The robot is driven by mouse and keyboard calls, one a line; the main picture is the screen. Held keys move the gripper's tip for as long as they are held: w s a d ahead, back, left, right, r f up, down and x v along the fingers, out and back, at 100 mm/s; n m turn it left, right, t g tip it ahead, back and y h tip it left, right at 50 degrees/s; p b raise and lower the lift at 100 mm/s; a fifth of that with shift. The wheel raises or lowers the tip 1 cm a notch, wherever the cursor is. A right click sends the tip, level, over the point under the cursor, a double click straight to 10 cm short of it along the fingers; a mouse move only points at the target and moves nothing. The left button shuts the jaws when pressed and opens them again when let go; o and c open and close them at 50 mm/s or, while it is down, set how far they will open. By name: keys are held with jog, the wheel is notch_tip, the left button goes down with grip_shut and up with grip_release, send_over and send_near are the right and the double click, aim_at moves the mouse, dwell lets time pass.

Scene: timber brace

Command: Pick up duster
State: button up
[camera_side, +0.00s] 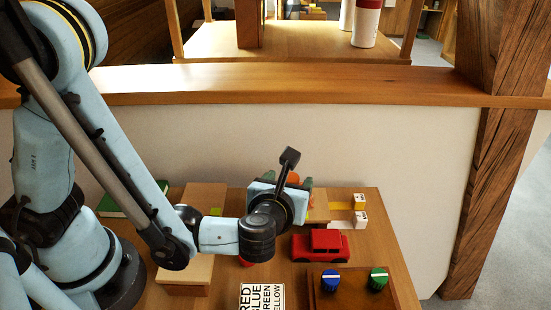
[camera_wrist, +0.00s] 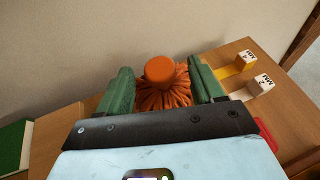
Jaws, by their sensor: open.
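The duster (camera_wrist: 162,92) has an orange round knob on top and orange strands spreading out below it. In the wrist view it sits between the two green fingers of my gripper (camera_wrist: 160,88). The fingers are apart, with one on each side of the duster, and a gap shows between the knob and each finger. In the side view my gripper (camera_side: 293,180) is over the back of the table, and only a bit of orange shows behind the wrist. The lower part of the duster is mostly hidden by my gripper.
A red toy car (camera_side: 320,245) stands right of my wrist. White blocks (camera_side: 360,210) on yellow and white strips lie behind it. A box with blue and green knobs (camera_side: 350,292), a word card (camera_side: 262,296) and a green book (camera_side: 122,203) are around. A white wall rises behind the table.

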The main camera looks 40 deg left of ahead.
jog(key=c, duration=1.2)
jog(key=shift+o, duration=0.2)
jog(key=shift+r, duration=0.2)
notch_tip(320, 180, up, 9)
jog(key=shift+s+a+r+m+t+h, duration=0.3)
jog(key=shift+a+m+h, duration=0.55)
jog(key=shift+m+h, duration=0.25)
jog(key=shift+s+a+r+m+t+h, duration=0.2)
jog(key=shift+s+a+m+t+h, duration=0.1)
jog(key=shift+a+m+h, duration=0.75)
jog(key=shift+s+a+r+m+t+h, duration=0.3)
jog(key=shift+a+m+h, duration=0.5)
jog(key=shift+h, duration=0.45)
